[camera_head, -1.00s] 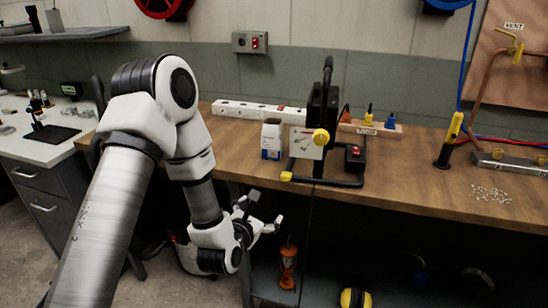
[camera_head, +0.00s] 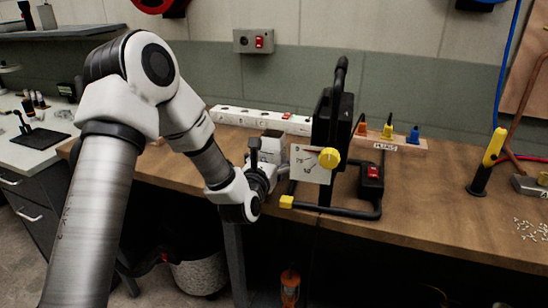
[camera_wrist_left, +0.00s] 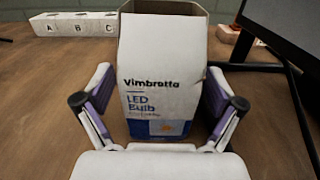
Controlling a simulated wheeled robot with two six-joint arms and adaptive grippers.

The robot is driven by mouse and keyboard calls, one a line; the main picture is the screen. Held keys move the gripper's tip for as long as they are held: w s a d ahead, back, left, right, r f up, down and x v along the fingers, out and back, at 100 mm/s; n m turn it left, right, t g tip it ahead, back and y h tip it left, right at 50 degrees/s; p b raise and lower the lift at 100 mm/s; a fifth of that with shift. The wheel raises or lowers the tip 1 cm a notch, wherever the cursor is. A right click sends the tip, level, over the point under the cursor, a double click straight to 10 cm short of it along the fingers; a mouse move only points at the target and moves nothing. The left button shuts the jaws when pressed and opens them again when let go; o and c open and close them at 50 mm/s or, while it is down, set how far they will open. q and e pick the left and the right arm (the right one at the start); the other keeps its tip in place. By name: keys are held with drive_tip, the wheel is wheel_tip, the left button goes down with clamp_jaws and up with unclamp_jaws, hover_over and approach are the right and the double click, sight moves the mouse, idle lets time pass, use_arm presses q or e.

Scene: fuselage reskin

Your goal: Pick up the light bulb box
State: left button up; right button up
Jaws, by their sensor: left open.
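The light bulb box (camera_wrist_left: 162,75) is white with blue print reading "LED Bulb". It stands upright on the wooden bench with its top open. In the head view the box (camera_head: 272,145) is partly hidden by my left gripper (camera_head: 268,160). In the left wrist view my left gripper (camera_wrist_left: 160,108) is open, with one finger on each side of the box's lower part. I cannot tell whether the fingers touch it. My right gripper is not in view.
A black device with a yellow knob (camera_head: 329,158) stands close to the right of the box. A white power strip (camera_head: 262,120) lies behind it. A wooden holder with coloured tools (camera_head: 388,141) is farther right. The bench front edge (camera_head: 400,243) is near.

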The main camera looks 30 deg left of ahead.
use_arm(q)
drive_tip(key=shift+x, duration=1.25)
drive_tip(key=shift+s, duration=0.1)
drive_tip(key=c, duration=1.2)
